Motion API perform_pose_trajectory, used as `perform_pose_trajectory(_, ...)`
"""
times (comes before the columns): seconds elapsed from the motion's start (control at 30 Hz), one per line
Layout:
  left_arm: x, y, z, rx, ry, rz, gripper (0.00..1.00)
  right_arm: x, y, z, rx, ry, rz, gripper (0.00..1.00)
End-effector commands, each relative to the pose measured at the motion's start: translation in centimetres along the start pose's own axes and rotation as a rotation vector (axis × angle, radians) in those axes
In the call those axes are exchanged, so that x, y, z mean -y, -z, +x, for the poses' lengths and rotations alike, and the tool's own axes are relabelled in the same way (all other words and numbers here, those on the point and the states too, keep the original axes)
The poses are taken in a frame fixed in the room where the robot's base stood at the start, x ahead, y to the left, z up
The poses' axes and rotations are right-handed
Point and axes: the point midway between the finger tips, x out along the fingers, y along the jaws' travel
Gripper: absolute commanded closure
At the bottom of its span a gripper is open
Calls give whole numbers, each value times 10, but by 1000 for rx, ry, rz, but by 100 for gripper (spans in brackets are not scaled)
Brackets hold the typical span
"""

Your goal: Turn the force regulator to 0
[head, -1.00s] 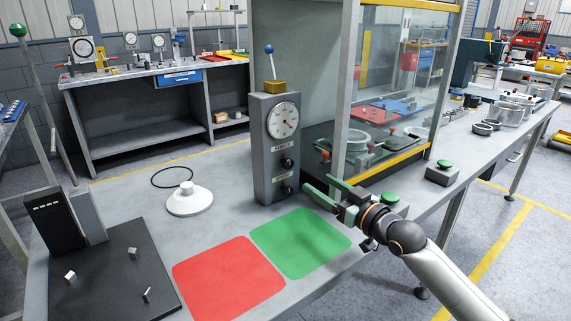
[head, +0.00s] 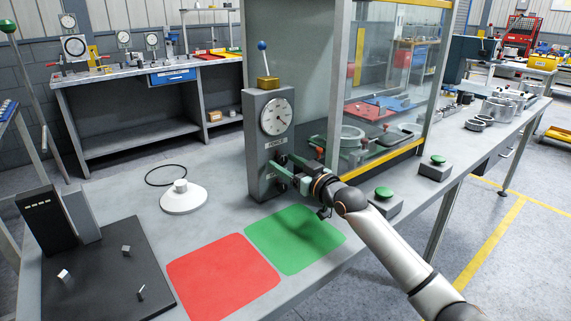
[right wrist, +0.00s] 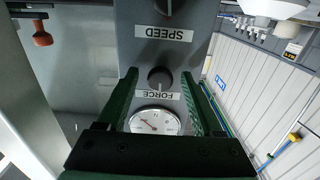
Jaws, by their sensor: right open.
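The grey control column (head: 256,150) stands on the bench with a round white dial gauge (head: 276,117) on its front. Below the gauge is the FORCE label (head: 276,143); the dark force regulator knob (right wrist: 160,78) shows clearly in the right wrist view, where labels appear upside down. My right gripper (head: 282,168) is at the column's front, open. In the right wrist view its green fingers (right wrist: 160,82) lie on either side of the knob, with gaps visible. The knob's pointer setting is too small to read. The SPEED label (right wrist: 165,34) and speed knob (right wrist: 168,5) are beyond it. My left gripper is out of view.
A red mat (head: 223,276) and a green mat (head: 294,240) lie before the column. Green push buttons (head: 384,193) sit on the right. A glass-sided enclosure (head: 392,75) stands behind. A white round base (head: 183,198) and a black tray (head: 100,285) are left.

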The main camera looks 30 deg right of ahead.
Motion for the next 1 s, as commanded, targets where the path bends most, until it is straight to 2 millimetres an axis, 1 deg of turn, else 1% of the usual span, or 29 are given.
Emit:
perform_pose_trajectory(0.33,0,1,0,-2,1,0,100,0,0,3,0,1,1,32)
perform_pose_trajectory(0.9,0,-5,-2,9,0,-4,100,0,0,3,0,1,1,96)
perform_pose_trajectory(0.93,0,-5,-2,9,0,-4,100,0,0,3,0,1,1,100)
perform_pose_trajectory(1.0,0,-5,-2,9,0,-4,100,0,0,3,0,1,1,100)
